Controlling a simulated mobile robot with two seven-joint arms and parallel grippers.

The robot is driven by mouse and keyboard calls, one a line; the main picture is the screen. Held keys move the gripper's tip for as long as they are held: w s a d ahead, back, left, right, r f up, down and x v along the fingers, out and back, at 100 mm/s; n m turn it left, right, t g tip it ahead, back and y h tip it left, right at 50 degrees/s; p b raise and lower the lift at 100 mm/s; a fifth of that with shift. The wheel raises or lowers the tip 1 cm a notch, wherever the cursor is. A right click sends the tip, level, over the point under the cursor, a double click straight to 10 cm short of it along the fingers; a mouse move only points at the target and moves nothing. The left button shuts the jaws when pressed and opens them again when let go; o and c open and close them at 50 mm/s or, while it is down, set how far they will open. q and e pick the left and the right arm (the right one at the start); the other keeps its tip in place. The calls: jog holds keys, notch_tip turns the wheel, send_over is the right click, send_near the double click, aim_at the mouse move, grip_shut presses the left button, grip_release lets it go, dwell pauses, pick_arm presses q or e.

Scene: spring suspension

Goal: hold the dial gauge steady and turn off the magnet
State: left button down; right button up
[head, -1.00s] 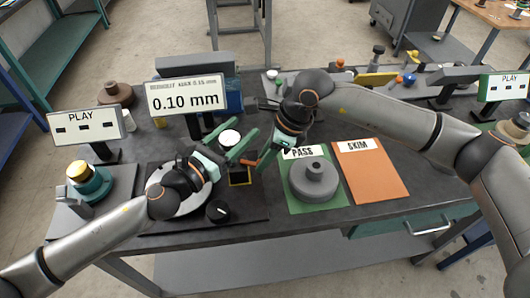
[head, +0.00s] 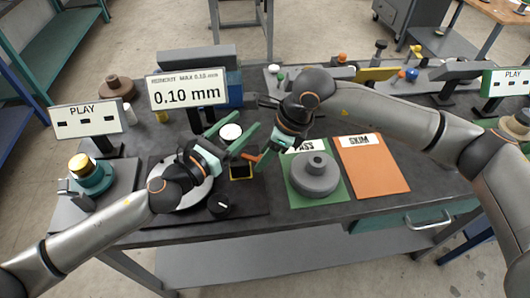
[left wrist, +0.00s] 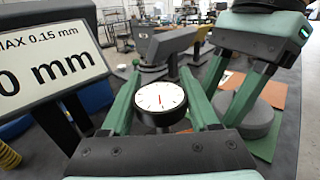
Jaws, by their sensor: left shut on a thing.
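The dial gauge (head: 231,132) has a round white face and sits between the green fingers of my left gripper (head: 243,126). In the left wrist view the gauge (left wrist: 160,97) faces me, with a finger on each side, and the gripper is shut on it. The magnet base (head: 241,171) is a dark block with a yellow edge, below the gauge and partly hidden by my grippers. My right gripper (head: 265,157) is beside it, close to a small orange-red piece (head: 250,156). Its fingertips are too small and overlapped to tell whether they are open.
A display (head: 187,91) reads 0.10 mm behind the gauge. A black knob (head: 220,205) is in front of the magnet base. A grey stepped part (head: 314,178) sits on the green PASS mat (head: 335,198); the orange SKIM mat (head: 373,175) beside it is empty.

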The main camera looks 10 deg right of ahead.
jog(key=shift+o, duration=0.6)
jog(key=shift+d+r, duration=0.15)
jog(key=shift+r, duration=0.15)
jog(key=v, duration=1.1)
jog(key=shift+d+r, duration=0.15)
pick_arm(q)
jog(key=shift+c, duration=0.3)
grip_release()
